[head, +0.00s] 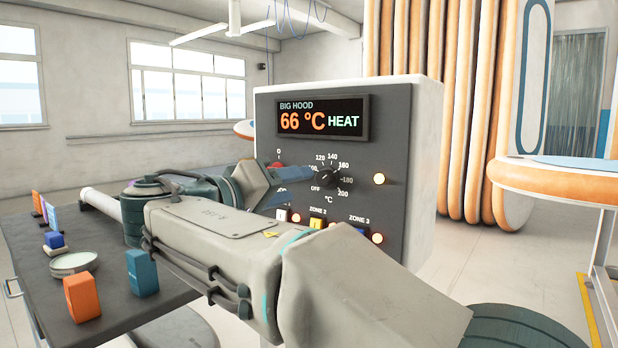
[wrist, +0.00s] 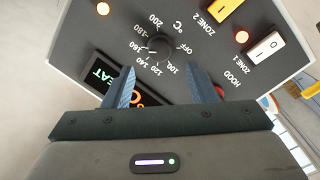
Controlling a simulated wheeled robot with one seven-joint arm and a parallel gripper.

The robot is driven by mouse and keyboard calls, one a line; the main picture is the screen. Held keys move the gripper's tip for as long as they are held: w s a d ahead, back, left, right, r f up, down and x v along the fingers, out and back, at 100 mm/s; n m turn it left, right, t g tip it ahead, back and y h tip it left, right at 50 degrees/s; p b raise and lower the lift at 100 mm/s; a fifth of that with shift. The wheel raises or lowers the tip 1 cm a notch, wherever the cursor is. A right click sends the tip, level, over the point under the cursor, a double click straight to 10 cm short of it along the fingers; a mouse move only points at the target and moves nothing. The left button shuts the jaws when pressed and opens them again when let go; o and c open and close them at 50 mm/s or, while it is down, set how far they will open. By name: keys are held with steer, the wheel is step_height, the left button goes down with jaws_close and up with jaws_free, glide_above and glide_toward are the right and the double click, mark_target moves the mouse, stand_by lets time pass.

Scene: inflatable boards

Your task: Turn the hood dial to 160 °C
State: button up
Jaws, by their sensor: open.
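The hood dial (head: 328,180) is a round black knob on the dark front panel, with marks from OFF up to 200 °C around it. It also shows in the wrist view (wrist: 161,48). Its pointer is too small to read surely. The display (head: 320,119) above reads BIG HOOD, 66 °C and HEAT. My gripper (wrist: 161,82) is open and empty. Its two blue fingers point at the panel, one to each side of the dial's lower area in the wrist view, with the knob beyond their tips. In the head view my gripper (head: 300,178) is just left of the dial.
A red button (head: 277,166), partly hidden, sits left of the dial. Lit lamps and zone switches (head: 316,224) line the panel below. A dark table (head: 110,290) with small boxes and a round dish stands left. Orange-edged boards (head: 450,120) stand behind the hood box.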

steer(key=p+v, duration=0.1)
steer(key=v, duration=0.6)
steer(key=s+d+f+n+g+y+p, duration=0.25)
steer(key=d+g+y+p, duration=0.3)
steer(key=d+p, duration=0.95)
steer(key=s+d+f+m+g+y+p, duration=0.2)
steer(key=s+y+p, duration=0.6)
steer(key=s+p, duration=0.4)
steer(key=d+f+g+p, duration=0.1)
steer(key=d+p, duration=0.1)
steer(key=p, duration=0.1)
steer(key=shift+s, duration=0.3)
